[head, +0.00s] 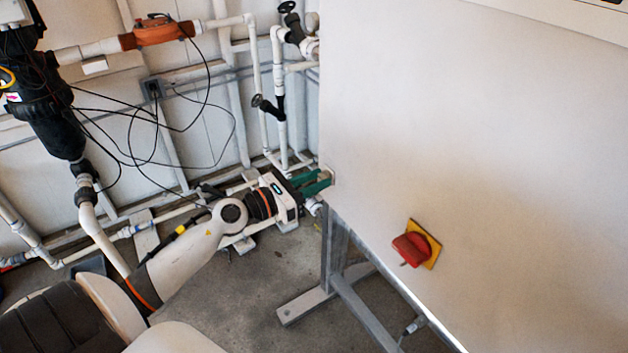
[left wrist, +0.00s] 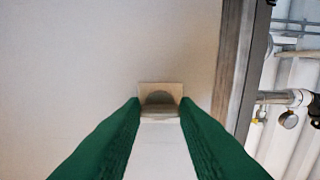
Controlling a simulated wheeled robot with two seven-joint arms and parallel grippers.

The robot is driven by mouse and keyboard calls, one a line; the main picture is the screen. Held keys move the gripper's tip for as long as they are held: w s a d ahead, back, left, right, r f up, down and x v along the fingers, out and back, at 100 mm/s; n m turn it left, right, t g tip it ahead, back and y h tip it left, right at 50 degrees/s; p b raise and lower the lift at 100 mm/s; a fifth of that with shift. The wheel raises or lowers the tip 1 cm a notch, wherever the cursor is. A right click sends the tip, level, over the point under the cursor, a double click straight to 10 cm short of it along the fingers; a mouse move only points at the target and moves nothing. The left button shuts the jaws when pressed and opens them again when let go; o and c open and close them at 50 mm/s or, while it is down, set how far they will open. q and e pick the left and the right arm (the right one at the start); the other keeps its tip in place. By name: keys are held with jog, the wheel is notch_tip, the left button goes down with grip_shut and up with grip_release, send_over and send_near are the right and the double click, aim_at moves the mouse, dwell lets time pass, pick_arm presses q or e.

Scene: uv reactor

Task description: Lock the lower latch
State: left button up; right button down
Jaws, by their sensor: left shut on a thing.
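The lower latch (head: 327,176) is a small pale fitting at the lower left edge of the large white cabinet panel (head: 470,130). In the left wrist view the latch (left wrist: 160,92) is a small beige piece with a rounded recess. My left gripper (head: 318,182) has green fingers and reaches the latch from the left. In the left wrist view the fingers (left wrist: 160,108) stand on both sides of the latch and are shut on it. The fingers partly hide the latch in the head view. My right gripper is not in view.
A red rotary switch (head: 411,248) on a yellow plate sits on the panel. A grey metal stand (head: 335,255) holds the cabinet. White pipes (head: 280,90) and black cables (head: 150,120) run along the wall behind my left arm. Bare floor (head: 250,300) lies below it.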

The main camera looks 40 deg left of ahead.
pick_arm(q)
jog(key=n+p, duration=0.2)
jog(key=n, duration=0.1)
jog(key=shift+r+n+p, duration=0.15)
jog(key=shift+n+p, duration=0.15)
jog(key=shift+n, duration=0.1)
jog(key=n+p, duration=0.3)
jog(key=n, duration=0.2)
jog(key=n+p, duration=0.2)
jog(key=n, duration=0.3)
jog(key=shift+n+p, duration=1.2)
jog(key=shift+n, duration=0.8)
jog(key=o, duration=1)
